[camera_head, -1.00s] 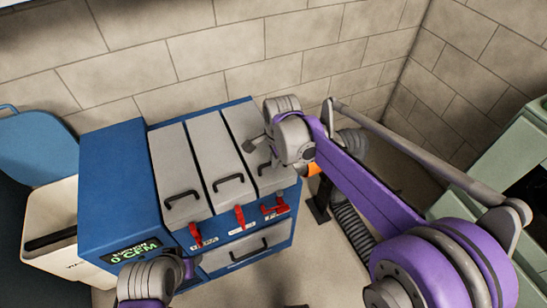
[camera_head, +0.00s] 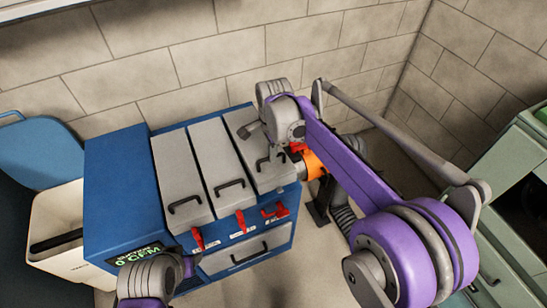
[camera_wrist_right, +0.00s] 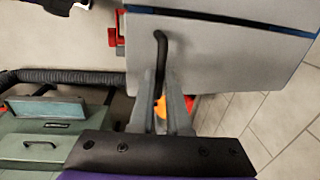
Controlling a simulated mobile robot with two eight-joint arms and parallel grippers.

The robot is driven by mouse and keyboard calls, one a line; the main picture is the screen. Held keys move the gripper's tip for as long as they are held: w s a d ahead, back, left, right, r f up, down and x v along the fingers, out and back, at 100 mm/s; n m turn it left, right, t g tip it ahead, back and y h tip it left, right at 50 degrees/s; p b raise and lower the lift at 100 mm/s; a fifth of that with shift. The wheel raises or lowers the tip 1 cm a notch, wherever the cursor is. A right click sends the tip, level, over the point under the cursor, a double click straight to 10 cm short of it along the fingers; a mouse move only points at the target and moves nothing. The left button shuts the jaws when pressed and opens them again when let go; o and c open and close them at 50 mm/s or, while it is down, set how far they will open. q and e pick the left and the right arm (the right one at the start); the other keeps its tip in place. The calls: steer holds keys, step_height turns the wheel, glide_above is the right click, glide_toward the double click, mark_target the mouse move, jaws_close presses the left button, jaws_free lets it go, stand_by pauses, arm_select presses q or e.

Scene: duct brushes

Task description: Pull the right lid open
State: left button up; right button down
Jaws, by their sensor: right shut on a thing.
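The right lid (camera_head: 243,122) is the rightmost of three long grey lids on the blue cabinet (camera_head: 117,195). It looks level with its neighbours. Its black handle shows in the right wrist view (camera_wrist_right: 161,42), on the grey lid face (camera_wrist_right: 215,65). My right gripper (camera_head: 279,157) is at the front end of the right lid, partly hidden by its own wrist. In the right wrist view its two fingers (camera_wrist_right: 160,78) are closed around the lower end of the handle. My left gripper is out of view; only part of my left arm shows at the bottom left.
The middle lid (camera_head: 215,155) and left lid (camera_head: 178,165) have black handles. Red latches (camera_head: 240,219) line the cabinet's front edge above a grey drawer (camera_head: 245,252). A white bin (camera_head: 52,215) stands left, a green machine (camera_head: 520,200) right. A block wall is behind.

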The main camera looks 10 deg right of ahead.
arm_select(q)
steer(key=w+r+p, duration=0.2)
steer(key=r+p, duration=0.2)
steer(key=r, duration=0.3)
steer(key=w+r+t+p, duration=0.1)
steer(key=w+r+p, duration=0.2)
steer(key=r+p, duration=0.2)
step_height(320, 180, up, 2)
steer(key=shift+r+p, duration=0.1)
steer(key=shift+p, duration=0.2)
arm_select(e)
steer(key=w+a+r+g, duration=0.1)
steer(key=w+a+r, duration=0.2)
steer(key=w+r, duration=0.8)
step_height(320, 180, up, 2)
steer(key=shift+a+r, duration=0.25)
steer(key=shift+a, duration=0.1)
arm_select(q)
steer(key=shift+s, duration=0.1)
arm_select(e)
steer(key=c, duration=1.2)
jaws_free()
steer(key=o, duration=0.3)
steer(key=shift+w+a+f, duration=0.1)
steer(key=shift+w+f, duration=0.05)
steer(key=shift+w, duration=0.15)
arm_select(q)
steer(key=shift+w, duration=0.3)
arm_select(e)
steer(key=shift+s, duration=0.1)
